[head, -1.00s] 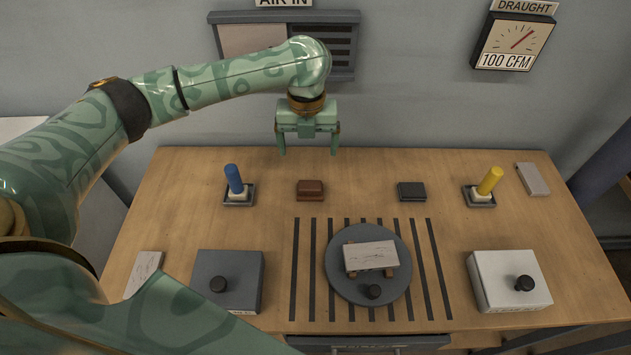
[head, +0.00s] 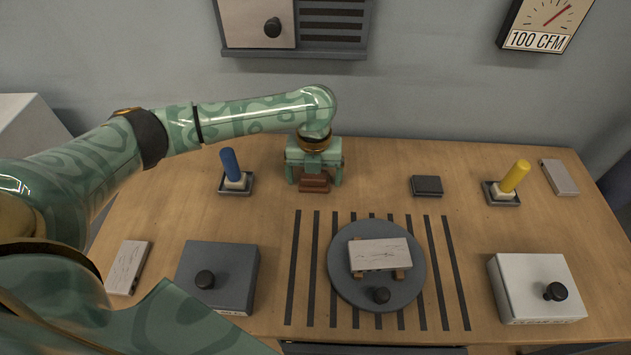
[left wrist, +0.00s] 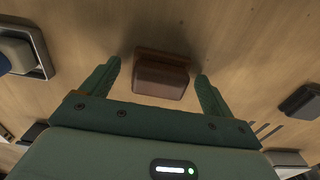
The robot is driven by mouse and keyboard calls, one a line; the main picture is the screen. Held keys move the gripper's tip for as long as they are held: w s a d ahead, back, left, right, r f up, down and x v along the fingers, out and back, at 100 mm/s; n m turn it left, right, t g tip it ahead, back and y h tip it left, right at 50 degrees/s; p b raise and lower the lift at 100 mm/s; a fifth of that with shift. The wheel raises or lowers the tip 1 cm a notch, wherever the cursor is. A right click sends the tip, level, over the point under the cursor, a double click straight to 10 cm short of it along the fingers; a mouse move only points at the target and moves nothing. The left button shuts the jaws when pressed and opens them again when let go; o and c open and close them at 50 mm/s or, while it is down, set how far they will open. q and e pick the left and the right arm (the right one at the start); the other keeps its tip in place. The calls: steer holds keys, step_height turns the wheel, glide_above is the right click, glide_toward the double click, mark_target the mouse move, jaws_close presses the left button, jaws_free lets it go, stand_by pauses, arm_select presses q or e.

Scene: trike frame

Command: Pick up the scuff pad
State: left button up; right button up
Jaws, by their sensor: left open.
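The scuff pad appears to be the reddish-brown block (head: 314,184) on the table, behind the dark stripes. It also shows in the left wrist view (left wrist: 161,78), lined up with the gap between my fingers. My left gripper (head: 315,180) is open and points down over the block, one finger to each side. Space shows between each finger and the block in the left wrist view. The gripper body partly hides the block's top in the head view. My right gripper is not in view.
A blue stick in a holder (head: 233,172) stands left of the block; a dark block (head: 426,186) and a yellow stick in a holder (head: 511,183) stand right. In front are a round turntable (head: 344,281) bearing a pale plate, a grey box (head: 228,268) and a white box (head: 522,285).

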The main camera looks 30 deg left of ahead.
arm_select(q)
steer(key=shift+r, duration=0.2)
steer(key=c, duration=1.1)
steer(key=shift+r, duration=0.1)
step_height(320, 180, up, 10)
steer(key=p, duration=0.4)
steer(key=shift+p, duration=0.4)
steer(key=shift+o, duration=0.7)
